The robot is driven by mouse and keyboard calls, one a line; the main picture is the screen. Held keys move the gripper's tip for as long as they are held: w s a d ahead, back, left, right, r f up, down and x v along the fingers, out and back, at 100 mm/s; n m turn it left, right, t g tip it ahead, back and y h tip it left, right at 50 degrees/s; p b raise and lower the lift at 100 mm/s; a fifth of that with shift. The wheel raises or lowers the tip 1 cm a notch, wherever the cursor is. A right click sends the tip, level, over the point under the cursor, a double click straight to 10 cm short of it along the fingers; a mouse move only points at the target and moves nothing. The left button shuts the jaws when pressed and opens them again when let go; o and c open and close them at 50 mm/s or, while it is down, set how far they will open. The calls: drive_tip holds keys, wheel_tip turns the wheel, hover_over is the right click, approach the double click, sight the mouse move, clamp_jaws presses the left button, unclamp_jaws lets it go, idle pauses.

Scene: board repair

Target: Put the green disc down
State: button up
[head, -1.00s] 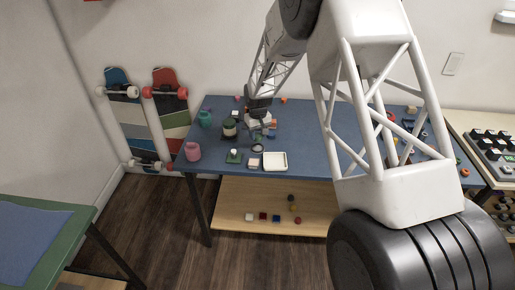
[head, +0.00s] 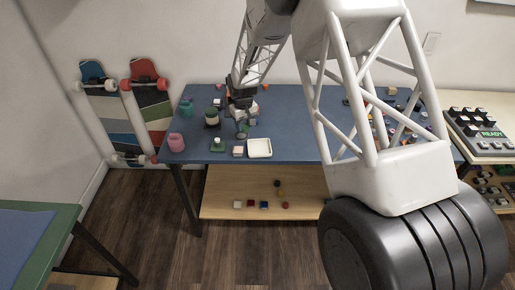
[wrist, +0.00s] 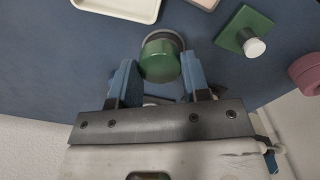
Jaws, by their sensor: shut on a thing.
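The green disc (wrist: 160,58) sits between the two blue fingers of my gripper (wrist: 157,78) in the wrist view. The fingers are shut on its sides. A grey round rim shows behind the disc's far edge; I cannot tell whether the disc touches it or hangs above it. In the head view my gripper (head: 241,121) is over the left part of the blue table (head: 300,122), behind the white tray. The disc is too small and covered there to make out clearly.
A white tray (head: 259,148), a pale block (head: 238,151) and a green square with a white knob (head: 217,146) lie near the front edge. A pink cup (head: 176,141), a dark jar (head: 211,118) and a teal cup (head: 186,106) stand to the left.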

drive_tip(key=s+d+n, duration=0.1)
drive_tip(key=s+d, duration=0.4)
drive_tip(key=s, duration=0.5)
drive_tip(key=s+d, duration=0.4)
drive_tip(key=s, duration=0.6)
drive_tip(key=shift+s+d+f+n, duration=0.3)
drive_tip(key=shift+d+f+n, duration=0.05)
drive_tip(key=shift+d+n, duration=0.05)
drive_tip(key=shift+w, duration=0.1)
hover_over(259, 149)
drive_tip(key=shift+f, duration=0.75)
drive_tip(key=shift+f, duration=1.75)
drive_tip(key=shift+f, duration=0.1)
drive_tip(key=o, duration=0.4)
drive_tip(key=shift+o, duration=0.8)
